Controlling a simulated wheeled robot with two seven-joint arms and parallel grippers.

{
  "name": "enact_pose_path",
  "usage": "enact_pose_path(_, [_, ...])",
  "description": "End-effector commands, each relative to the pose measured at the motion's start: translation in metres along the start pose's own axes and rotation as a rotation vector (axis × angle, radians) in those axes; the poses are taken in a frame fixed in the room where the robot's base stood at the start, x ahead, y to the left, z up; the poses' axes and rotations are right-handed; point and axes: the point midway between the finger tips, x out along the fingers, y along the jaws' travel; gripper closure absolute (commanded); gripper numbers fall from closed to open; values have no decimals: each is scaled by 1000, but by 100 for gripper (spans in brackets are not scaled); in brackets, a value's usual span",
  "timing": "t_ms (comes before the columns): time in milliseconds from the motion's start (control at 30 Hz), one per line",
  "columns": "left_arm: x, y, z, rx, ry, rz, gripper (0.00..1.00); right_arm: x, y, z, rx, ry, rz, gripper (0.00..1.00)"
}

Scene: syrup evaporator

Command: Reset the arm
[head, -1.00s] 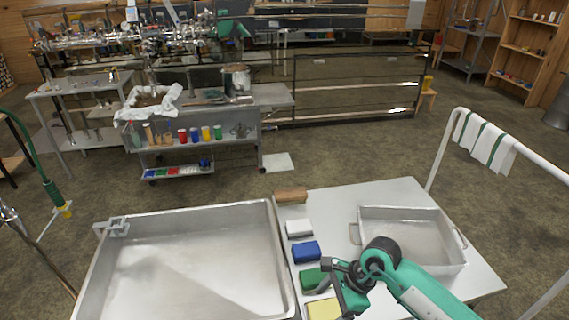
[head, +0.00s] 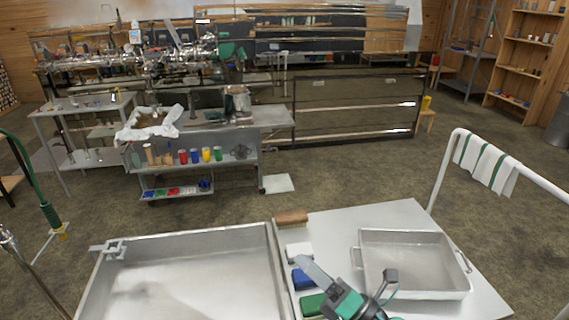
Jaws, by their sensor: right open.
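My right gripper (head: 346,284) is at the bottom of the head view, over the light grey table (head: 340,228) between the sponges and the small steel pan (head: 415,262). It is open and I see nothing held in it. Most of my right arm is below the picture. My left gripper is not in view.
A large shallow steel pan (head: 185,230) lies left of the blocks. A brown brush (head: 291,218) lies at the table's far edge. A white rail (head: 442,172) with a striped towel (head: 485,163) stands at the right. A cart (head: 207,166) with coloured jars stands farther back, beyond open floor.

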Motion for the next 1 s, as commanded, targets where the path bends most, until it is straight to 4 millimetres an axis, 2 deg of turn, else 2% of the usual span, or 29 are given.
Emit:
enact_pose_path(100, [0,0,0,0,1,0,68,-20,-12,35,236,-245,-88,21])
enact_pose_path(200, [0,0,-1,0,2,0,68,-45,-30,57,434,-442,-173,21])
enact_pose_path(300, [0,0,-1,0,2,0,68,-78,-52,69,632,-634,-268,21])
enact_pose_path(433, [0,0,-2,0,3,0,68,-127,-82,68,884,-872,-407,21])
enact_pose_path(567, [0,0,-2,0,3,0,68,-181,-106,46,1127,-1098,-567,21])
enact_pose_path(700, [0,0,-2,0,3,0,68,-237,-118,6,1364,-1321,-759,21])
enact_pose_path(800, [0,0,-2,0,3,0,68,-269,-116,-24,1497,-1447,-890,21])
enact_pose_path(1000, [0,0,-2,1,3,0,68,-311,-101,-74,1673,-1619,-1112,21])
